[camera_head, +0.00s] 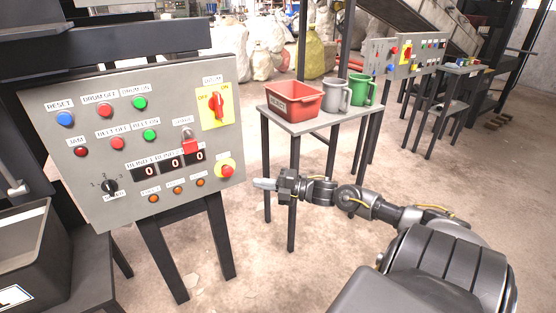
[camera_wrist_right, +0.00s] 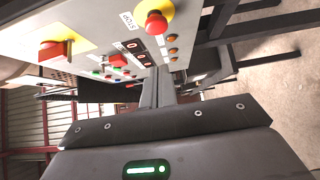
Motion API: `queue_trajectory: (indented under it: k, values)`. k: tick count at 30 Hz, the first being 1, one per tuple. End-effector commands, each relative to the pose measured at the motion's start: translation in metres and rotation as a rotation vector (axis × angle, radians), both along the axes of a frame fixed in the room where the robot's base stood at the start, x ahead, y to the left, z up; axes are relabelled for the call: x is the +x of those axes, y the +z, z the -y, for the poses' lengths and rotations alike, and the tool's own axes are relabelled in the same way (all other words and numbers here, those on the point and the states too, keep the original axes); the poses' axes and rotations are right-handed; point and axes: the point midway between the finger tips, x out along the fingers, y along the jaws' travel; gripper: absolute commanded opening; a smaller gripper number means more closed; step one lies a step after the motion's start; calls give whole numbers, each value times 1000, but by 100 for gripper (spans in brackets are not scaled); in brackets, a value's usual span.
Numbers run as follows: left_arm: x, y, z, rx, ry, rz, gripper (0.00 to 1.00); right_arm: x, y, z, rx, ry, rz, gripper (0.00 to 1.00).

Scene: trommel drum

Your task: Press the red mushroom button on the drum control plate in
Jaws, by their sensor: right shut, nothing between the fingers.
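The grey drum control plate (camera_head: 80,190) stands tilted at the left of the head view. Its red mushroom button (camera_head: 227,171) sits on a yellow round base near the plate's lower right corner. The button also shows at the top of the right wrist view (camera_wrist_right: 157,22), beside a label reading STOP. My right gripper (camera_head: 264,184) is shut and empty. In the head view it points left, just right of the plate's edge and slightly lower than the button, with a visible gap. In the wrist view its fingers (camera_wrist_right: 158,88) lie below the button. My left gripper is out of view.
The plate also carries a red switch on yellow (camera_head: 215,105), a red-covered switch (camera_head: 191,146), several small buttons and a black knob (camera_head: 109,187). A small table (camera_head: 312,126) behind my gripper holds a red bin (camera_head: 291,101) and two jugs. Open floor lies below.

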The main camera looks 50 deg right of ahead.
Motion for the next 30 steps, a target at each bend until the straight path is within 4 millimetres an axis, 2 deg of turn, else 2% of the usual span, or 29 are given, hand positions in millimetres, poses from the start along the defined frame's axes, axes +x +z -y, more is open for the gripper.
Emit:
queue_trajectory:
  k: [3, 10, 30]
  values:
    - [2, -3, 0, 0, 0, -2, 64, -16, 0, 7, 0, 4, -4, 0]
    - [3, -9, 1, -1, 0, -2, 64, -34, 0, 18, 2, 3, -1, 0]
    - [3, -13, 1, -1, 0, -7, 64, -38, 0, 20, 1, 4, 0, 0]
